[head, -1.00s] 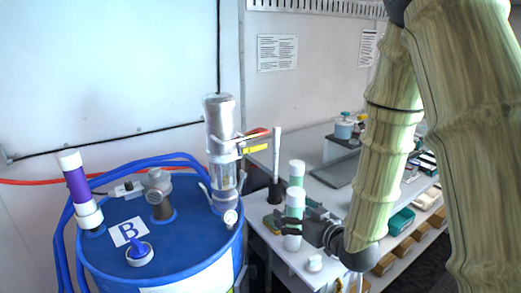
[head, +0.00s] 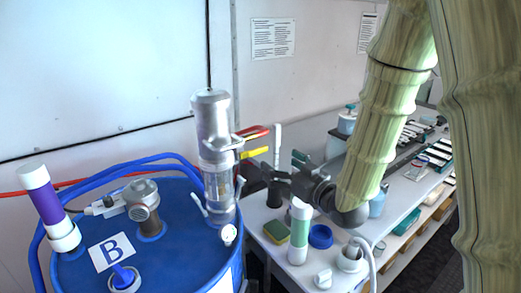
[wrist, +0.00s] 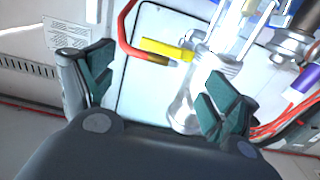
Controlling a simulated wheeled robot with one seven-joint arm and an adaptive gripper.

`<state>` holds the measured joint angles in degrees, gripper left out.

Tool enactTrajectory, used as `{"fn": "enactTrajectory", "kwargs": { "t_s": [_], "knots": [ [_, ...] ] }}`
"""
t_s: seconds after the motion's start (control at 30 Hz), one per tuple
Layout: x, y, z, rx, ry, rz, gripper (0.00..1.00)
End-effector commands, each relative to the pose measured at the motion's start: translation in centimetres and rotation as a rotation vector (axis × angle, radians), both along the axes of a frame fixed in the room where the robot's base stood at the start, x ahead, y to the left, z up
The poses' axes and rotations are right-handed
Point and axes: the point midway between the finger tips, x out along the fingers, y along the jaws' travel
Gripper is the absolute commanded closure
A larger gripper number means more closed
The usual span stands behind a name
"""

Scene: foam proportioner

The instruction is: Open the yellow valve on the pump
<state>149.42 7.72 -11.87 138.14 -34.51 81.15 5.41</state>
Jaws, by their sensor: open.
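The pump (head: 213,150) is a silver and clear cylinder standing on the blue drum. The yellow valve handle (head: 255,153) sticks out from its right side, just below a red handle (head: 254,132). In the wrist view, the yellow handle (wrist: 165,49) shows between my open green-padded fingers (wrist: 160,75), beyond the tips. The red handle (wrist: 129,36) curves beside it on the left. No contact with either handle is visible.
The blue drum (head: 180,235) carries hoses, a purple-banded tube (head: 43,198) and a grey fitting (head: 143,203).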

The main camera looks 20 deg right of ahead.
Motion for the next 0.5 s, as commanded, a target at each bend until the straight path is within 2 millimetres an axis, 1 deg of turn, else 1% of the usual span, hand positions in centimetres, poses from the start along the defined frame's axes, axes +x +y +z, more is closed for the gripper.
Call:
{"fn": "enactTrajectory", "kwargs": {
  "t_s": [0.1, 0.3, 0.5],
  "knots": [
    [1.8, 0.7, 0.2, 0.0, 0.001, 0.001, 0.12],
    [4.9, 1.8, 0.2, -0.001, 0.001, 0.002, 0.12],
    [7.2, 2.7, 0.1, 0.0, 0.001, 0.001, 0.12]
  ]
}}
